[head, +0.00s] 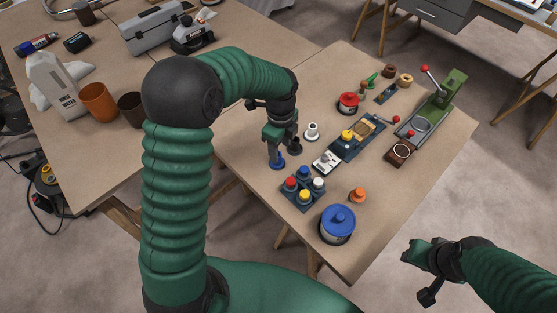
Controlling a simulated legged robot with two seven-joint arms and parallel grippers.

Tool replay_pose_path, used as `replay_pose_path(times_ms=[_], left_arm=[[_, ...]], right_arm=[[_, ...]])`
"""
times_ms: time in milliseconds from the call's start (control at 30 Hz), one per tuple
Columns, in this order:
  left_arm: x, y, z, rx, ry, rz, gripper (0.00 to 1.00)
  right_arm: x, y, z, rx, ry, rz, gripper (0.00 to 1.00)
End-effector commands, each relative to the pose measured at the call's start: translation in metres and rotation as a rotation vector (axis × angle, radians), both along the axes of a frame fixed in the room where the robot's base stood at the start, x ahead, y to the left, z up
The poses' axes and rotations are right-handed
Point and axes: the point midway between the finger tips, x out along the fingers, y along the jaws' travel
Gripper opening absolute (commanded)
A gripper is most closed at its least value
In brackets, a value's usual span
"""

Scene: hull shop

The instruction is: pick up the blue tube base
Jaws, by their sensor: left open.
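A small round blue piece (278,164), which looks like the blue tube base, is on the table near its left edge. My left gripper (276,156) points down right over it, with its fingers open. The fingers hide part of the piece, and I cannot tell whether they touch it. My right gripper (417,252) is at the lower right, off the table's edge, away from the blue piece; its finger opening is not clear.
A tray (301,205) of coloured pegs and a blue-lidded pot (337,226) stand nearby. A white piece (312,132) and a dark piece (296,146) stand close to the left gripper. A green press (434,105) stands on the far right.

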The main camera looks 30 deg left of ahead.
Motion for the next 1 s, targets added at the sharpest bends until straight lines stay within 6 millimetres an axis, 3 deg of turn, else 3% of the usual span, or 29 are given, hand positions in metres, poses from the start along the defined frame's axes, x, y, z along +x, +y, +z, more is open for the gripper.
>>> replay_pose_path(times_ms=[300, 567, 900, 1000], left_arm=[[0.003, 0.008, -0.051, -0.005, 0.002, 0.002, 0.53], [0.003, 0.005, -0.053, -0.001, -0.001, 0.002, 0.51], [0.003, 0.006, -0.054, -0.002, 0.000, 0.003, 0.07], [0.003, 0.007, -0.054, -0.003, 0.000, 0.003, 0.00]], right_arm=[[0.000, 0.000, -0.006, 0.000, 0.000, 0.000, 0.36], [0.000, 0.000, -0.006, 0.000, 0.000, 0.000, 0.36], [0.000, 0.000, -0.006, 0.000, 0.000, 0.000, 0.36], [0.000, 0.000, -0.006, 0.000, 0.000, 0.000, 0.36]])
